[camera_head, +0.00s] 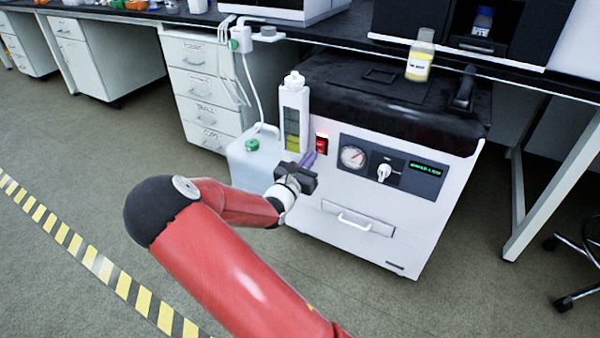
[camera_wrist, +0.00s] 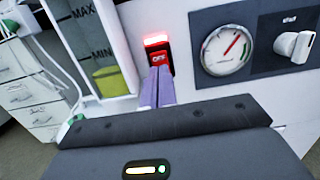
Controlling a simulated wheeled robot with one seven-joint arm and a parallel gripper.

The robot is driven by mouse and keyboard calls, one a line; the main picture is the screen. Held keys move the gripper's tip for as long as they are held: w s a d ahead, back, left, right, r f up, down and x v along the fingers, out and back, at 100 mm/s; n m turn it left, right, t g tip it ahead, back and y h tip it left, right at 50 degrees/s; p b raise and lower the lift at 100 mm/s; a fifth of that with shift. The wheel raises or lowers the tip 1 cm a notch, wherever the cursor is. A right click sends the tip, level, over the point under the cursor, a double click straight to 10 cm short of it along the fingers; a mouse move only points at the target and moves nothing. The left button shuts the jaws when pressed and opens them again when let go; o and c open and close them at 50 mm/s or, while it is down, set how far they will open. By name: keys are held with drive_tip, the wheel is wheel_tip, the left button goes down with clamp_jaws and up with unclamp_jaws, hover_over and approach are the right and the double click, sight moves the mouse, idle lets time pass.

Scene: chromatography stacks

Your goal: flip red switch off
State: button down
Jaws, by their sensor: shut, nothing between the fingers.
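The red switch (camera_head: 321,144) is on the front panel of a white machine (camera_head: 340,240), left of a round gauge. In the wrist view the switch (camera_wrist: 157,54) has a glowing red-white top and a darker lower part with small lettering that looks like "OFF". My gripper (camera_head: 307,160) is just in front of the panel, below the switch. In the wrist view my gripper's purple fingers (camera_wrist: 157,80) are together and empty. Their tips overlap the switch's lower edge; I cannot tell whether they touch it.
The gauge (camera_wrist: 227,50) and a white knob (camera_wrist: 294,44) sit right of the switch. A clear level container (camera_head: 294,115) with yellow-green liquid is to its left. A jug (camera_head: 250,160) stands beside the machine. A bottle (camera_head: 420,55) stands above. Open floor lies left.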

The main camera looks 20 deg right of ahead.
sight(320, 144)
drive_tip(key=shift+x, duration=1.7)
